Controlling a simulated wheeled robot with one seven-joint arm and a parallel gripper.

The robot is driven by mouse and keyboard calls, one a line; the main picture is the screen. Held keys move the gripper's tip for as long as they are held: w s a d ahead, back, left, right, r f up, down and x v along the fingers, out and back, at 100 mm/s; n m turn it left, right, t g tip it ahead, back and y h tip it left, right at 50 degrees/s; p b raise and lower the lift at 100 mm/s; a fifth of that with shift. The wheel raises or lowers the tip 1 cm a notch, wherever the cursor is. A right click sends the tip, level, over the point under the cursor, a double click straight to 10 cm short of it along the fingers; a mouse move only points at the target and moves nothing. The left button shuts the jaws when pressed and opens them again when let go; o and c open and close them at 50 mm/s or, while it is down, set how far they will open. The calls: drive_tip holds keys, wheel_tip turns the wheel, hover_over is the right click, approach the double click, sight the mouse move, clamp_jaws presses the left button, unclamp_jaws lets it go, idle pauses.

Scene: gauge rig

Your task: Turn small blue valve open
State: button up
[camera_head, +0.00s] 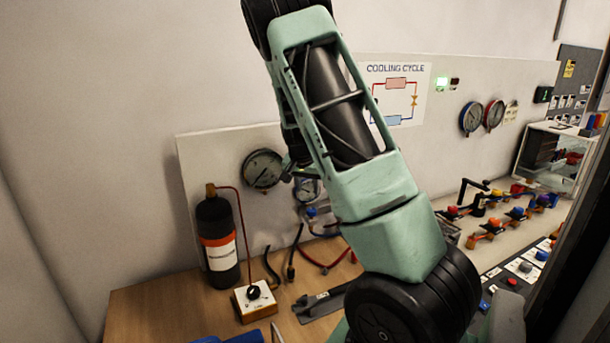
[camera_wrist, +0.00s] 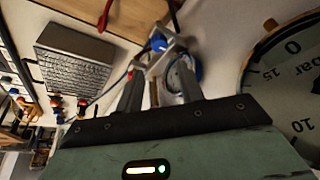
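The small blue valve (camera_head: 311,212) shows as a blue knob below the small gauge on the wall panel. In the wrist view the blue valve (camera_wrist: 158,42) sits on a metal fitting, just beyond my fingertips. My gripper (camera_wrist: 157,70) has its two fingers apart with a gap between them, and I see nothing held. A small gauge shows in that gap. I cannot tell whether the fingers touch the fitting. In the head view my arm crosses the middle and hides part of the panel, and my gripper there is mostly hidden.
A large gauge (camera_wrist: 290,85) is close on the right in the wrist view. A black cylinder (camera_head: 217,240) and a white box with a black knob (camera_head: 254,300) stand on the wooden table (camera_head: 150,310). Red and blue hoses run below the valve. More coloured valves (camera_head: 515,213) are at right.

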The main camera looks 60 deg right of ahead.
drive_tip(key=v, duration=0.6)
drive_tip(key=shift+r+b, duration=0.3)
drive_tip(key=shift+r, duration=0.1)
drive_tip(key=shift+a, duration=0.1)
